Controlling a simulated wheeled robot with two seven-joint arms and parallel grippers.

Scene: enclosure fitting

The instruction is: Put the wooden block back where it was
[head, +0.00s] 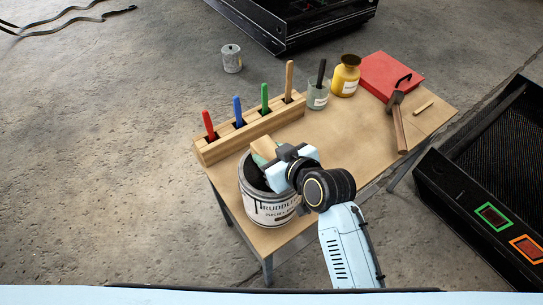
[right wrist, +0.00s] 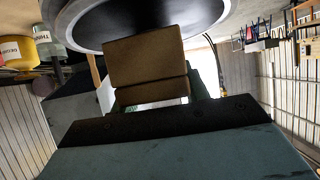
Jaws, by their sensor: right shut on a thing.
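The wooden block (head: 264,148) is pale and partly hidden by my right gripper (head: 268,164) in the head view. The gripper is shut on it, at the mouth of a large label-bearing tin (head: 270,209). In the right wrist view the block (right wrist: 145,58) sits between the fingers, in front of the dark round opening of the tin (right wrist: 85,22). I cannot tell how far above the rim the block is. My left gripper is not in view.
A wooden rack (head: 215,151) holds red, blue, green and wooden-handled tools behind the tin. A glass jar (head: 317,96), yellow bottle (head: 345,76), red box (head: 388,73), hammer (head: 399,125) and small stick (head: 423,107) stand or lie farther right. The table's middle (head: 350,130) is clear.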

